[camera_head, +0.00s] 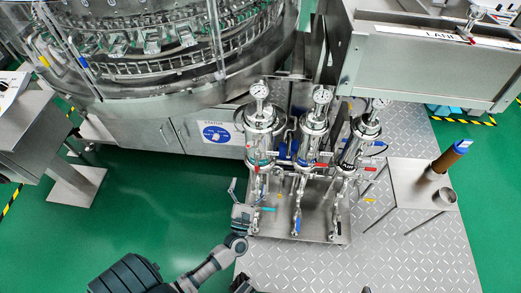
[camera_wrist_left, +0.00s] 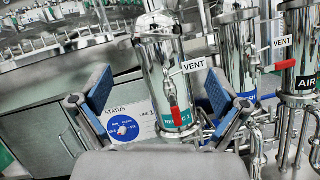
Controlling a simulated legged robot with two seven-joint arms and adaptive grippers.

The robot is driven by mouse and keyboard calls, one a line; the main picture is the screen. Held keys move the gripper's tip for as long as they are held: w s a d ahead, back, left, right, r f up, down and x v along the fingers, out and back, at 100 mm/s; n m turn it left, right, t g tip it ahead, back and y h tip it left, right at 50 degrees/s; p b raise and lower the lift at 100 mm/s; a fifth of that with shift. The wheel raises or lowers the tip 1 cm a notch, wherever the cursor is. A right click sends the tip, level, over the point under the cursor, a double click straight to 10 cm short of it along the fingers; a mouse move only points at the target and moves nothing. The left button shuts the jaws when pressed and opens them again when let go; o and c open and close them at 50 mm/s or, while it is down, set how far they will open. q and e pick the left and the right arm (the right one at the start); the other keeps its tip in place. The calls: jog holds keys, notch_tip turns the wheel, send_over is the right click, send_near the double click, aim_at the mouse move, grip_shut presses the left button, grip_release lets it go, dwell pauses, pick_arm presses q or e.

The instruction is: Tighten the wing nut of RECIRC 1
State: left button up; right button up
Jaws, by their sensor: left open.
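The RECIRC 1 housing is the leftmost of three upright steel filter housings (camera_head: 261,140), with a gauge on top and a green label band. In the left wrist view the same housing (camera_wrist_left: 157,65) stands ahead, with a partly hidden green label (camera_wrist_left: 181,119) and a red-handled valve (camera_wrist_left: 175,116). I cannot make out its wing nut. My left gripper (camera_head: 246,187) is open, in front of and below the housing. Its two blue-padded fingers (camera_wrist_left: 158,88) frame the housing in the wrist view and appear empty.
Two similar housings (camera_head: 312,135) stand close on the right, with VENT tags (camera_wrist_left: 195,65), pipes and valves. A STATUS dial panel (camera_wrist_left: 122,129) is on the cabinet behind. A small steel table (camera_head: 408,180) stands to the right. Green floor at left is open.

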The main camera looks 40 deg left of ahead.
aim_at(257, 148)
pick_arm(q)
jog(key=x, duration=0.7)
jog(key=a+x, duration=0.1)
jog(key=x, duration=0.3)
jog(key=shift+w+a+f, duration=0.15)
jog(key=shift+f, duration=0.15)
jog(key=shift+w+r, duration=0.4)
jog(key=shift+w, duration=0.3)
jog(key=shift+a, duration=0.2)
jog(key=c, duration=0.9)
jog(key=shift+c, duration=1.3)
